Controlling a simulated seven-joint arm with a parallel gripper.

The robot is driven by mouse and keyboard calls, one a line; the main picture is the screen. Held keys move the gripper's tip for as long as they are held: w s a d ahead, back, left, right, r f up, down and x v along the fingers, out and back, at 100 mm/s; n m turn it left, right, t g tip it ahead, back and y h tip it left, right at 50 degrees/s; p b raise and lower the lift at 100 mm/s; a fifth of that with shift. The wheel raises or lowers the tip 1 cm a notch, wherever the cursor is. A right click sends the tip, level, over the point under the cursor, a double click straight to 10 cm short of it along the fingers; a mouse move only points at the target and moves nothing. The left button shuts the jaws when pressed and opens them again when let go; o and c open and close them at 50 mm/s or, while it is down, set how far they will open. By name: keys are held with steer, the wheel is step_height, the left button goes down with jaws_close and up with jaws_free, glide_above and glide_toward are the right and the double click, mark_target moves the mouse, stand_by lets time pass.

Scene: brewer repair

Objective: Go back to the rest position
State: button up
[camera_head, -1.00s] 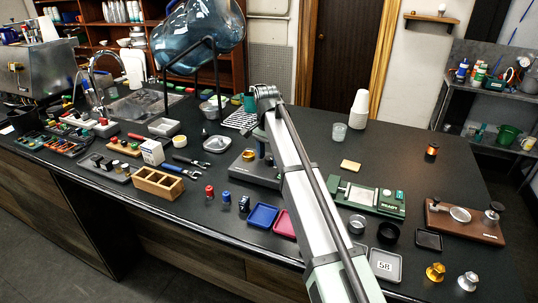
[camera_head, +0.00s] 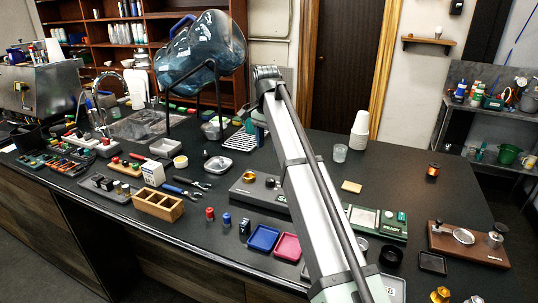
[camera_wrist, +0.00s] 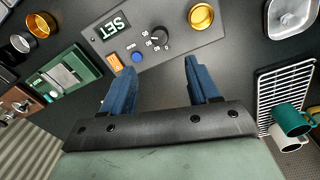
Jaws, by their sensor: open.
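My gripper (camera_wrist: 161,72) shows in the wrist view with its two blue fingers spread wide and nothing between them. It is above a grey control unit (camera_wrist: 178,50) with a SET display (camera_wrist: 111,26), a black knob (camera_wrist: 158,36), an orange switch (camera_wrist: 113,62) and a blue button (camera_wrist: 137,57). A gold round part (camera_wrist: 201,16) sits on the unit's far side.
A large blue jug (camera_head: 196,55) stands on a black stand behind the arm. In the wrist view, a drip rack (camera_wrist: 272,100) with a teal mug (camera_wrist: 290,119) is at right and a green READY device (camera_wrist: 66,75) at left. The counter's back right is mostly clear.

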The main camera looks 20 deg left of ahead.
steer(key=shift+r, duration=0.7)
